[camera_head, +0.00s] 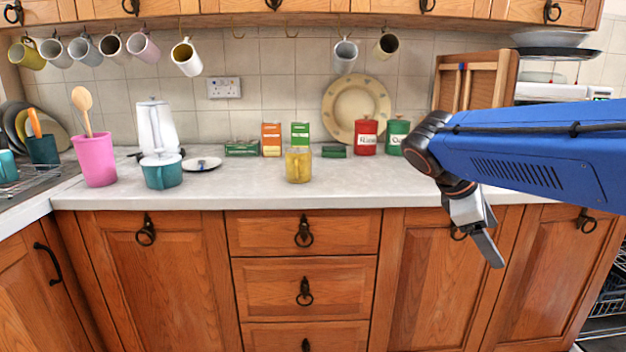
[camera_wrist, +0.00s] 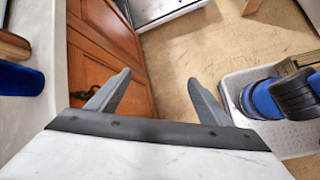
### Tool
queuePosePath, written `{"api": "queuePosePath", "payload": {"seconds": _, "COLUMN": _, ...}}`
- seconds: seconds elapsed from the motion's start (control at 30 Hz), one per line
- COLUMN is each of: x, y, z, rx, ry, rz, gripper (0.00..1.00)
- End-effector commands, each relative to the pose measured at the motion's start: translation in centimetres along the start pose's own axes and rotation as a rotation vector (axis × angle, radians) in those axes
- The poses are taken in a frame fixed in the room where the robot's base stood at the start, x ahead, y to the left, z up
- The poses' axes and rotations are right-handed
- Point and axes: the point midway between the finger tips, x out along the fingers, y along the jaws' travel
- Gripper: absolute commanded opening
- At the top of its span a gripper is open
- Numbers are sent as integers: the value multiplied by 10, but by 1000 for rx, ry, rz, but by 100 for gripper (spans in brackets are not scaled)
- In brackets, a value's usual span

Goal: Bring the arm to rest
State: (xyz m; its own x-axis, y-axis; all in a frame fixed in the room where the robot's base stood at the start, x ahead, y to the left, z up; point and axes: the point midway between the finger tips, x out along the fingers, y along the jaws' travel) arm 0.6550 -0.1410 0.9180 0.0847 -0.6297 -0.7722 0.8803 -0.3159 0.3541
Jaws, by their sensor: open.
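My gripper (camera_head: 482,232) hangs at the end of my blue arm in front of the right-hand cupboards, pointing down below the counter's front edge. In the wrist view its two grey fingers (camera_wrist: 158,88) are spread apart. Nothing is between them. Beneath them the wrist view shows the floor (camera_wrist: 185,60) and a wooden cupboard door (camera_wrist: 95,62) to the left. My arm covers part of the counter's right side in the head view.
The counter (camera_head: 330,190) holds a yellow mug (camera_head: 298,165), a teal pot (camera_head: 161,172), a pink utensil holder (camera_head: 94,160) and red (camera_head: 366,137) and green tins (camera_head: 397,135). Several mugs hang above. An open dishwasher rack (camera_head: 612,290) stands at the far right.

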Motion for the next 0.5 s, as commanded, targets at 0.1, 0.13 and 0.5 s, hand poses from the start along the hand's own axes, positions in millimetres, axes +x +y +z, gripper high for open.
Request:
{"api": "queuePosePath", "payload": {"seconds": 0.1, "x": 16, "y": -39, "z": 2, "rx": 154, "ry": 108, "rz": -39, "gripper": 73}}
{"api": "queuePosePath", "payload": {"seconds": 0.13, "x": 19, "y": -49, "z": 0, "rx": 194, "ry": 136, "rz": -51, "gripper": 73}}
{"api": "queuePosePath", "payload": {"seconds": 0.5, "x": 49, "y": -157, "z": -24, "rx": 733, "ry": 446, "rz": -234, "gripper": 73}}
